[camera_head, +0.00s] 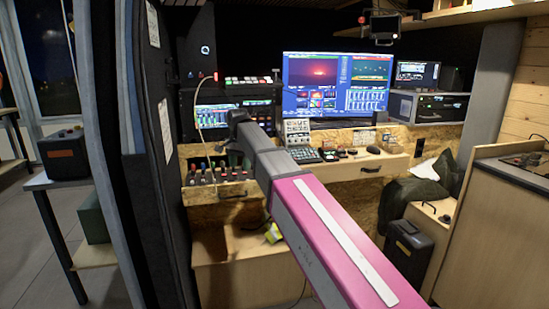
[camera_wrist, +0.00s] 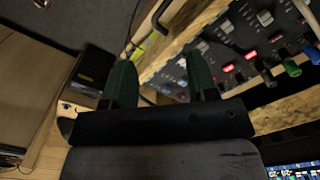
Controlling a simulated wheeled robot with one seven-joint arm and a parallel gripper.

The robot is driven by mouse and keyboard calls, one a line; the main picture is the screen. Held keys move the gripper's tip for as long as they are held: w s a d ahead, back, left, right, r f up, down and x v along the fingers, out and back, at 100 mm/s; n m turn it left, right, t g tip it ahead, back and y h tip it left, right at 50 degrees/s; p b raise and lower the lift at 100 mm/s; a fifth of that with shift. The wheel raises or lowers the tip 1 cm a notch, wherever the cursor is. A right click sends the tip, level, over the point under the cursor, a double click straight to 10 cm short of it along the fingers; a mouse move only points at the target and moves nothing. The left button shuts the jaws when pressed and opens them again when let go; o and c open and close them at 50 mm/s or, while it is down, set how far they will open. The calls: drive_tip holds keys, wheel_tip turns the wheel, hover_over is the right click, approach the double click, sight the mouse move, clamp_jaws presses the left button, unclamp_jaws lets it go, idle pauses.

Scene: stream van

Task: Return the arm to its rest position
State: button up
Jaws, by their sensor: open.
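My arm is pink and grey and reaches from the lower right of the head view up to the desk area. Its dark end is in front of the left part of the desk, beside the equipment rack; the fingertips cannot be made out there. In the wrist view my gripper (camera_wrist: 160,62) shows two dark green fingers, apart, with no object between them. A panel with coloured knobs and lit red buttons (camera_wrist: 245,62) is close to the right of the fingers.
The desk (camera_head: 345,168) carries a switcher panel and small devices below a large monitor (camera_head: 336,84). A black case (camera_head: 408,250) and a dark green bag (camera_head: 408,198) sit at the right. A dark partition (camera_head: 150,150) stands close on the left. A wooden counter (camera_head: 490,240) bounds the right.

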drive_tip(key=s+d+f+n, duration=0.1)
drive_tip(key=s+d+f, duration=0.5)
drive_tip(key=d+f, duration=0.4)
drive_tip(key=s+d+f+n, duration=0.2)
drive_tip(key=s+d+f, duration=0.4)
drive_tip(key=d+f, duration=0.5)
drive_tip(key=s+d+f+n, duration=0.2)
drive_tip(key=s+d+f, duration=0.5)
drive_tip(key=d+f, duration=0.4)
wheel_tip(320, 180, down, 4)
drive_tip(key=shift+d+r, duration=0.15)
drive_tip(key=shift+d, duration=0.1)
